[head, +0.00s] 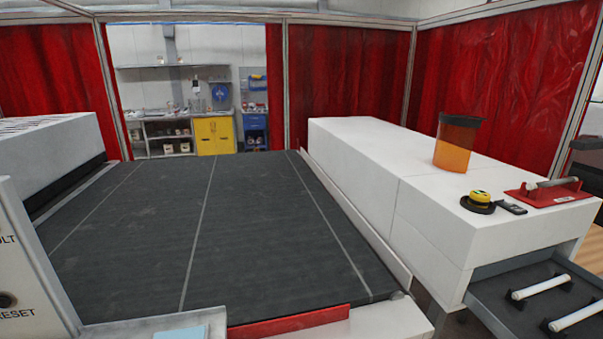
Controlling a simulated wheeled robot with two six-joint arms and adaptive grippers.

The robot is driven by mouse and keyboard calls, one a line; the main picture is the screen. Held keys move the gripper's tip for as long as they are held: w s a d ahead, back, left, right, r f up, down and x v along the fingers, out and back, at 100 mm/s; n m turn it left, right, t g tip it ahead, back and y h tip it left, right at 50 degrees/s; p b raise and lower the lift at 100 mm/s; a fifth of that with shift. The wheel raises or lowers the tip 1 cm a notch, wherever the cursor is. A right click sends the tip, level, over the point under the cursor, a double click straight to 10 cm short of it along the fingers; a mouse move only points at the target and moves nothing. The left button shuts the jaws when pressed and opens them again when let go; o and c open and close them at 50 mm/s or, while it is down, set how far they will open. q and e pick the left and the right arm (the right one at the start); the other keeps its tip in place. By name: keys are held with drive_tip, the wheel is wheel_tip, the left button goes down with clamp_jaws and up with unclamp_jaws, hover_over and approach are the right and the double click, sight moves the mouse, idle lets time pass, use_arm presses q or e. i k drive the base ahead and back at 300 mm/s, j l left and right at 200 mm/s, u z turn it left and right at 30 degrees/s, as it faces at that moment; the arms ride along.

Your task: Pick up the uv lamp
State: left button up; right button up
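Two white tubes, which look like lamps, lie in black holders in an open dark drawer at the lower right of the head view. The farther white tube (541,287) and the nearer white tube (576,317) lie roughly parallel and apart. Which one is the uv lamp I cannot tell. The drawer (490,291) sticks out from under the white cabinet (405,180) and is partly cut off by the picture edge. Neither of my grippers is in view.
On the cabinet stand an orange container (454,150), a yellow-and-black round item (479,199), a small black device (511,208) and a red tray (555,193) with a handled tool. A wide dark conveyor bed (235,220) fills the middle, with its surface clear.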

sight(558, 325)
drive_tip(key=z, duration=1.9)
drive_tip(key=i+l, duration=0.15)
drive_tip(key=l, duration=0.25)
drive_tip(key=i+l, duration=0.2)
drive_tip(key=l, duration=0.15)
